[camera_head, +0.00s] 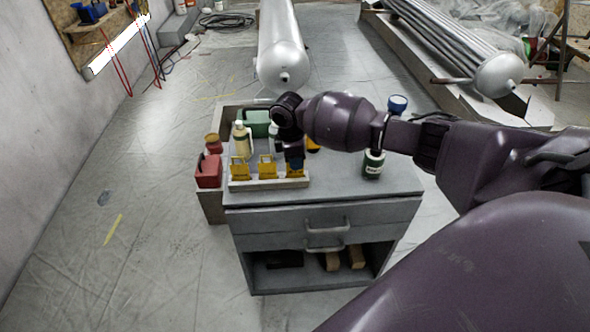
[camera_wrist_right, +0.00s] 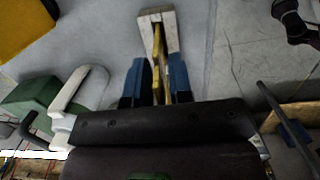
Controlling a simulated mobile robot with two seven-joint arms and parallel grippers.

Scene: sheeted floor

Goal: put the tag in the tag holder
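My right gripper (camera_head: 294,163) is low over the right end of the wooden-edged tray (camera_head: 270,183) on the grey cabinet. In the right wrist view, its blue fingers (camera_wrist_right: 160,82) sit close on both sides of a thin yellow piece, which looks like the tag (camera_wrist_right: 158,55), seen nearly edge-on. The far end of this piece meets or overlaps a pale wooden block (camera_wrist_right: 152,15), which may be the tag holder. I cannot tell whether it is inside the block. Yellow pieces (camera_head: 267,167) stand in a row along the tray front. My left gripper is not in view.
A cream bottle (camera_head: 242,140) and a green box (camera_head: 256,122) stand behind the row. A red container (camera_head: 208,171) is at the left. A dark green jar (camera_head: 373,163) and a blue cup (camera_head: 397,104) stand to the right. The cabinet top's front right is clear.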

